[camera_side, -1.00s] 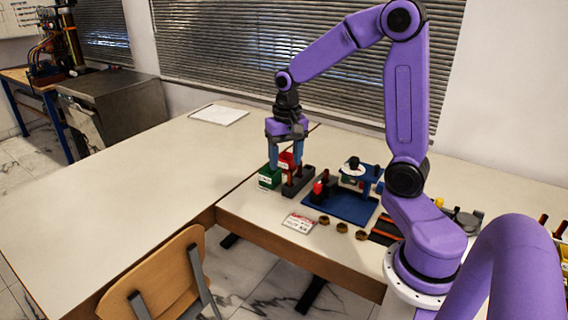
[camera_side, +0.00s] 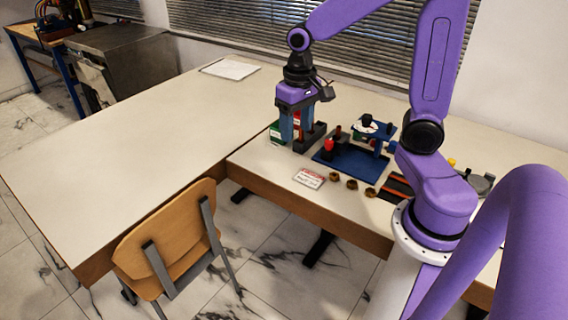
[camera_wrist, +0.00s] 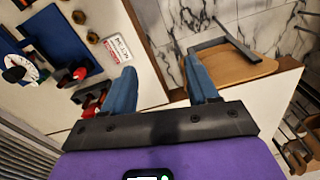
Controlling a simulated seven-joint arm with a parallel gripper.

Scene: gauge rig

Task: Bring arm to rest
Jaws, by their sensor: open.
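My gripper (camera_side: 294,127) is purple with blue fingers and points down in the side view. It hangs in front of a green and red block (camera_side: 276,132) and a dark grey block (camera_side: 308,140) on the table. In the wrist view, my gripper (camera_wrist: 163,82) has its two blue fingers wide apart with nothing between them but the pale table and its edge. The gap between the fingertips and the tabletop is hard to judge in the side view.
A blue gauge base (camera_side: 352,163) with a red knob (camera_side: 329,146) stands right of my gripper. A white label card (camera_side: 309,178) and brass nuts (camera_side: 352,184) lie near the table's front edge. A wooden chair (camera_side: 170,240) stands in front. The left tabletop (camera_side: 130,150) is mostly clear.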

